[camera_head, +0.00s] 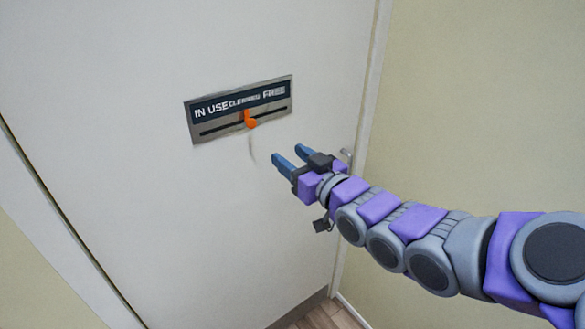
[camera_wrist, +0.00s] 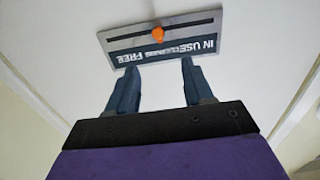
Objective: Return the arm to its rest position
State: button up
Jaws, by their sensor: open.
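My arm reaches in from the right edge in the head view, stretched toward a white door. My gripper (camera_head: 287,155) is open and empty, with two blue-grey fingers. In the wrist view my gripper (camera_wrist: 156,72) shows its fingers spread apart with nothing between them. It is below and right of a metal sign plate (camera_head: 239,107) on the door, apart from the orange slider (camera_head: 249,120). The plate (camera_wrist: 122,55) and slider (camera_wrist: 158,34) appear upside down in the wrist view. The slider is near the middle, below the word CLEANING, between IN USE and FREE.
The white door (camera_head: 130,180) fills much of the head view. A plain beige wall (camera_head: 480,110) is at the right. A strip of wooden floor (camera_head: 328,316) shows at the bottom.

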jog(key=s+d+f+m+g+h+b, duration=0.1)
jog(key=s+d+f+m+g+h, duration=0.1)
jog(key=s+d+f+g+h, duration=0.5)
jog(key=s+d+f+m+g+h+b, duration=0.15)
jog(key=s+d+f, duration=0.4)
jog(key=f, duration=0.55)
jog(key=s+f+m+g+h+b, duration=0.1)
jog(key=s+f+m+g, duration=0.2)
jog(key=s, duration=1.9)
jog(key=g, duration=0.5)
jog(key=shift+s+f, duration=0.2)
jog(key=shift+f, duration=0.05)
jog(key=shift+h, duration=0.25)
jog(key=shift+a, duration=0.1)
